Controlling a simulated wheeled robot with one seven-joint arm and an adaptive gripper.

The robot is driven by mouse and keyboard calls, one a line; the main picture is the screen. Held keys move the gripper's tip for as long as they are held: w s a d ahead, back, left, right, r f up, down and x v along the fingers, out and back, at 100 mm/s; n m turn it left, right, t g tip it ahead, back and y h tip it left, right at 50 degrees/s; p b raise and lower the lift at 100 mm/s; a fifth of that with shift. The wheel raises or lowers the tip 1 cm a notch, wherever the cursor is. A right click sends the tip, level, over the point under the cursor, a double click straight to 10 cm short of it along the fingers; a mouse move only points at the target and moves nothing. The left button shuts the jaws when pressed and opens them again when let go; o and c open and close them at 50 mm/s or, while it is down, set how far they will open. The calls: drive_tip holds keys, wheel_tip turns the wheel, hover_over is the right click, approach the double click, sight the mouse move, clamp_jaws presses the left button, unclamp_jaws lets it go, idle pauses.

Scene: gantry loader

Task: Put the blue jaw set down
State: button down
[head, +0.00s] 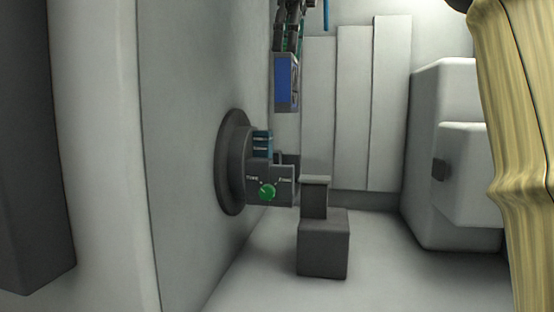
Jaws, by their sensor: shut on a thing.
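The blue jaw set (285,82) is a small upright block with a bright blue face and a grey frame. It hangs in the upper middle of the head view, clear of the floor. My gripper (288,46) comes down from the top edge and is shut on its upper end. The fingertips are small and dark here, so the exact grip is hard to see. The underside of the block is hidden.
A dark round chuck (232,165) is on the left wall, with teal-blue blocks (262,142) beside it. A grey stepped pedestal (323,244) stands right of that. Pale cabinets (455,90) fill the right.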

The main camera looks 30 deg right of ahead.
sight(296, 59)
wheel_tip(296, 59, down, 17)
drive_tip(key=b, duration=0.8)
drive_tip(key=shift+a+f, duration=0.1)
drive_tip(key=c, duration=0.6)
unclamp_jaws()
drive_tip(key=shift+s, duration=0.1)
drive_tip(key=shift+c, duration=0.2)
drive_tip(key=r+p, duration=0.2)
drive_tip(key=r, duration=0.2)
drive_tip(key=r+p, duration=0.1)
drive_tip(key=r, duration=0.3)
drive_tip(key=s+d+r+p, duration=0.1)
drive_tip(key=r+p, duration=0.1)
drive_tip(key=r, duration=0.1)
drive_tip(key=shift+r+p, duration=0.3)
drive_tip(key=shift+r, duration=0.1)
drive_tip(key=shift+d, duration=0.1)
